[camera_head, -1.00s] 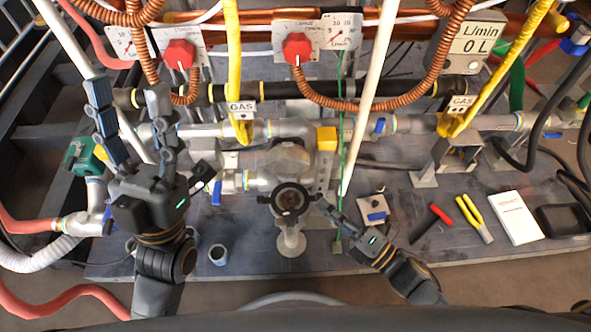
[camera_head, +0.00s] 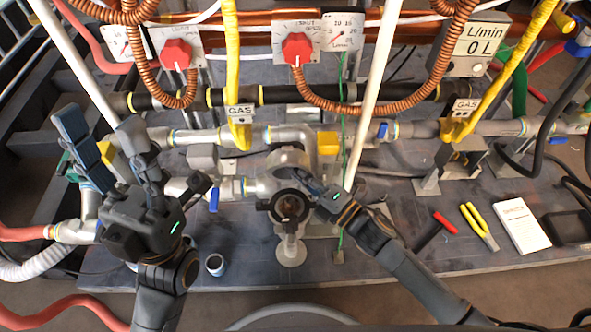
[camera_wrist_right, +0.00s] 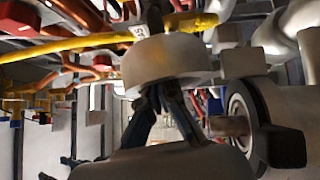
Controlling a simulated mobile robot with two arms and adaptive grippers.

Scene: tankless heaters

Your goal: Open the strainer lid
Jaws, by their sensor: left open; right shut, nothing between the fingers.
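The strainer (camera_head: 290,228) stands upright on the board in the middle of the head view. Its dark ring-shaped mouth (camera_head: 273,205) faces up and looks uncovered. A grey round lid (camera_head: 286,157) is at the far side of the mouth; its exact tilt is hard to judge. My right gripper (camera_head: 306,183) is shut and empty, its fingertips at the lid's near edge. In the right wrist view, the fingertips (camera_wrist_right: 164,98) are right by the thick grey lid (camera_wrist_right: 165,60); contact is unclear. My left gripper (camera_head: 102,130) is open and empty, left of the strainer.
Pipes with a yellow block (camera_head: 327,143) run behind the strainer. A white pole (camera_head: 372,95) rises close to my right gripper. A red-handled hammer (camera_head: 437,226), yellow pliers (camera_head: 479,226) and a white booklet (camera_head: 518,224) lie right. A small cup (camera_head: 215,264) stands at front left.

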